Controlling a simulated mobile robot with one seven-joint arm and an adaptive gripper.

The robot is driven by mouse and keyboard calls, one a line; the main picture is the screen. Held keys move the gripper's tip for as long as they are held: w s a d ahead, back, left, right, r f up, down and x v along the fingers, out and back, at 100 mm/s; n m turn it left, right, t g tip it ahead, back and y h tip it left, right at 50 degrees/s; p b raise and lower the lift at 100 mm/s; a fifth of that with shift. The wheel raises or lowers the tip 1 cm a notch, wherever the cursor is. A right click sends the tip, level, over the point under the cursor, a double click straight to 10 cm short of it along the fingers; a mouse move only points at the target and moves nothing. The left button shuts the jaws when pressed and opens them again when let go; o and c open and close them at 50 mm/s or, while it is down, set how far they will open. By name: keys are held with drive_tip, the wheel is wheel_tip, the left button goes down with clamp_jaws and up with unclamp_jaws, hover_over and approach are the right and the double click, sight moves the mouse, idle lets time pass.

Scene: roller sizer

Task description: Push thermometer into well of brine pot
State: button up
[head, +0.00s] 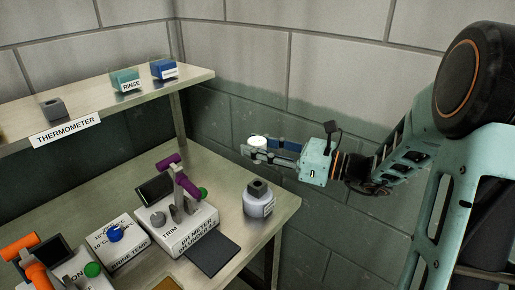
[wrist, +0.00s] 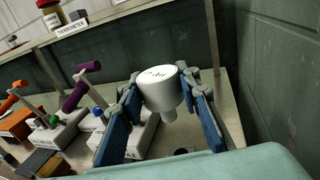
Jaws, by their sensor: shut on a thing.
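The thermometer, a white round-headed piece with a narrower lower part, is held between my blue-padded fingers; its head (head: 257,141) shows at the gripper's end in the head view and its white body (wrist: 162,88) fills the middle of the wrist view. My gripper (head: 262,151) is shut on it, above and apart from the table. The brine pot (head: 258,206), a pale jar with a dark grey square collar holding a dark well, stands at the table's right corner, below the gripper. In the wrist view a dark round part (wrist: 183,151), probably of the pot, shows low between the fingers.
A shelf (head: 196,80) above carries a grey holder (head: 54,108) and small labelled blocks. The block wall (head: 330,130) is close behind my gripper.

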drive_tip(key=shift+r, duration=0.1)
drive_tip(key=shift+f+b, duration=1.75)
drive_tip(key=shift+f, duration=1.25)
drive_tip(key=shift+f+b, duration=0.75)
drive_tip(key=shift+f, duration=1.2)
drive_tip(key=o, duration=1.2)
drive_tip(key=shift+o, duration=0.2)
drive_tip(key=v, duration=1.2)
drive_tip(key=shift+a, duration=0.1)
